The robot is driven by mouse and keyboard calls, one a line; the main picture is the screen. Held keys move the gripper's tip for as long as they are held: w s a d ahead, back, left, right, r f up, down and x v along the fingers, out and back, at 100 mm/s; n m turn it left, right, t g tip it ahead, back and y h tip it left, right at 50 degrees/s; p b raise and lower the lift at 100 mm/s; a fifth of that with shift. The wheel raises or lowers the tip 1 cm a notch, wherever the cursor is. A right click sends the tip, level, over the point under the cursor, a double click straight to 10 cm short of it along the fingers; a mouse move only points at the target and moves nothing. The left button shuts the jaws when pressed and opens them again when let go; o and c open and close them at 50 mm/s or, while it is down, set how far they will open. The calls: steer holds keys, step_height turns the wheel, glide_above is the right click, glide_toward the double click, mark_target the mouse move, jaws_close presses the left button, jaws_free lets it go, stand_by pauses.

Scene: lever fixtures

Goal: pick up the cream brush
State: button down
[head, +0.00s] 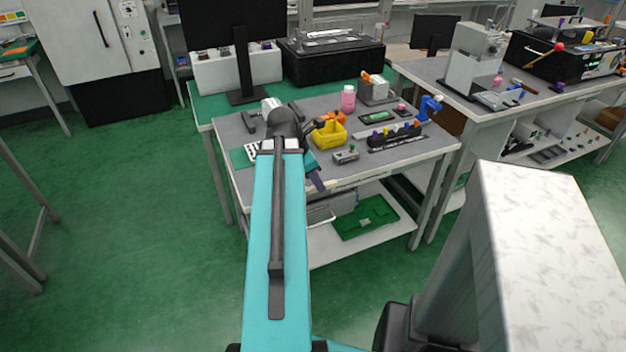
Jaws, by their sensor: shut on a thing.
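My teal arm reaches forward over the grey-topped workbench (225,128) and hides part of it. My gripper (317,181) shows as a small dark shape at the bench's front edge, partly hidden behind my arm. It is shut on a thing. A pale cream strip (343,184) beside the gripper, along the front edge, looks like the cream brush. It is small, and I cannot make out its bristles or exactly where the jaws touch it.
A yellow bin (329,134), a small grey box fixture (346,155), a black block with coloured knobs (394,137), a pink bottle (348,99) and a blue clamp-like fixture (429,107) stand on the bench. A green board (364,216) lies on the lower shelf.

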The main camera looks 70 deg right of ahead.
stand_by(0.7)
steer(key=shift+w, duration=0.45)
steer(key=shift+n, duration=0.4)
steer(key=w+a, duration=0.1)
steer(key=w, duration=0.5)
steer(key=w+a, duration=0.2)
steer(key=w, duration=0.4)
steer(key=w+a, duration=0.2)
steer(key=w, duration=0.3)
steer(key=shift+w+a+r, duration=0.1)
steer(key=shift+w+r, duration=0.1)
steer(key=shift+w, duration=0.2)
steer(key=w+a, duration=1.3)
steer(key=w, duration=0.5)
steer(key=w+a, duration=0.5)
steer(key=a, duration=0.8)
steer(key=w+a+r+n, duration=0.1)
steer(key=w+a, duration=0.4)
steer(key=a, duration=0.7)
steer(key=w+a+r+n+t, duration=0.1)
steer(key=w+a, duration=0.5)
steer(key=a, duration=0.7)
steer(key=shift+a+r+h, duration=0.2)
steer(key=shift+a+h, duration=0.1)
steer(key=shift+h, duration=0.1)
